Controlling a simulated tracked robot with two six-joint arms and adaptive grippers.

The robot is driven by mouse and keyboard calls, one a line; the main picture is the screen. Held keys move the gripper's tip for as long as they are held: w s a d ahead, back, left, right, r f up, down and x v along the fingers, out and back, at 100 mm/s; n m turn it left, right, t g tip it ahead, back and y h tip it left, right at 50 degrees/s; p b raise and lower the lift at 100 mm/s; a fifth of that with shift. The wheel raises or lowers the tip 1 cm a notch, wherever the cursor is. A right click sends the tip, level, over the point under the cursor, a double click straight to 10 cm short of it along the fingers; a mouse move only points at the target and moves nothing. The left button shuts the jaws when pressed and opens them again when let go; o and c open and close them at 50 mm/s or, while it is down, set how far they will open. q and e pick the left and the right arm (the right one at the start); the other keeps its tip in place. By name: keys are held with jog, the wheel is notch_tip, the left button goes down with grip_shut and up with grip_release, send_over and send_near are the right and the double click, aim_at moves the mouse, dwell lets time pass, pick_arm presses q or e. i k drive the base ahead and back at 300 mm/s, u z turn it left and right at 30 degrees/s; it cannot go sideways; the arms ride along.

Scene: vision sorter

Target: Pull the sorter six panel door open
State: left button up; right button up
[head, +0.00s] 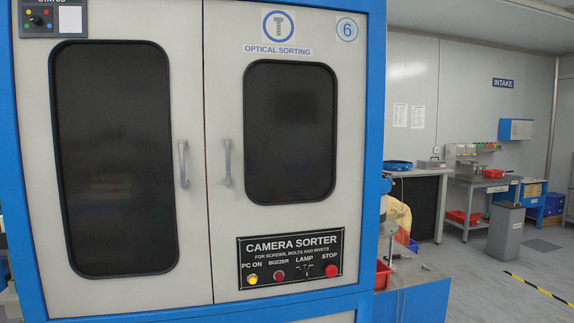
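The sorter (376,80) is a large blue-framed cabinet close in front, marked with a 6 at the upper right. It has two pale panel doors side by side, both shut at the middle seam. The left door (190,90) has a dark rounded window and a grey vertical handle (183,163) near its right edge. The right door (355,200) has a smaller dark window and a grey vertical handle (227,162) near its left edge. Neither of my grippers shows in the head view.
The right door carries a black control panel (290,257) with coloured buttons. At right, a blue side cabinet (425,298) stands against the sorter. Beyond it are workbenches, a grey bin (505,232) and open grey floor (470,270) with a yellow-black line.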

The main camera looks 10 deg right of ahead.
aim_at(285, 85)
jog(key=k, duration=0.55)
jog(key=u, duration=0.25)
jog(key=i, duration=0.4)
jog(key=u, duration=0.65)
jog(key=i, duration=1.15)
jog(key=z, duration=0.45)
